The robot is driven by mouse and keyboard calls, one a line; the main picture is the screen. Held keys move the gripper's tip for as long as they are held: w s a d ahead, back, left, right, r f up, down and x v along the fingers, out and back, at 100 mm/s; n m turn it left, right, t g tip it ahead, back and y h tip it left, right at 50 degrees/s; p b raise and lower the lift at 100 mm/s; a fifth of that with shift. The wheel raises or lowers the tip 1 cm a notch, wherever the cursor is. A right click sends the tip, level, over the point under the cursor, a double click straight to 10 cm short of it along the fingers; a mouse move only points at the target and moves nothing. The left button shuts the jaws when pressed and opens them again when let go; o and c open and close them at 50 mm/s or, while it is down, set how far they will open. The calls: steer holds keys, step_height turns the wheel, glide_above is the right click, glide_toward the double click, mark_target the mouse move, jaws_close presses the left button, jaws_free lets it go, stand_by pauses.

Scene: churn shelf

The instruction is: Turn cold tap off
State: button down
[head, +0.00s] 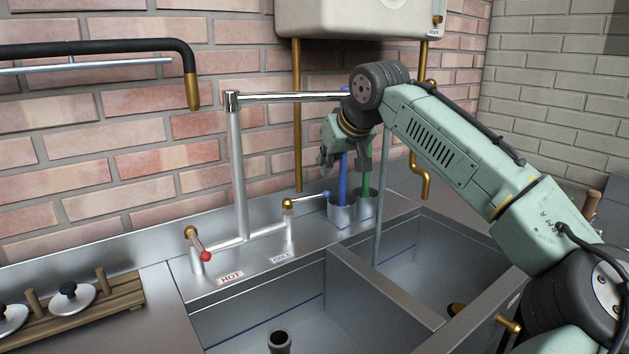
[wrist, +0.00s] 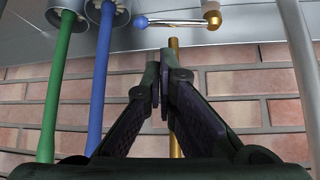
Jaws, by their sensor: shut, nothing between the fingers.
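The cold tap lever (head: 308,198) is a thin silver bar with a brass hub and a blue ball end, behind the COLD label (head: 283,258). In the head view it points right, roughly along the wall. In the wrist view the lever (wrist: 177,23) lies across the top, blue ball left and brass hub right. My gripper (wrist: 157,82) is shut and empty, its fingertips apart from the lever in the picture. In the head view my gripper (head: 324,163) hangs above and to the right of the lever, partly hidden by my wrist.
The hot tap (head: 202,246) has a red handle, left of the upright faucet pipe (head: 239,175). Metal cups (head: 341,212) holding a blue and a green brush stand just right of the cold lever. A brass pipe (head: 297,120) runs down the brick wall behind. The sink basins lie in front.

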mark_target(307, 198)
steer(key=p+x, duration=0.1)
steer(key=x, duration=0.9)
steer(key=shift+p, duration=0.4)
steer(key=shift+s+a, duration=0.1)
steer(key=shift+s, duration=0.05)
steer(key=shift+d+f+m+b, duration=0.1)
steer(key=shift+d+m+b, duration=0.1)
steer(key=shift+m+b, duration=0.1)
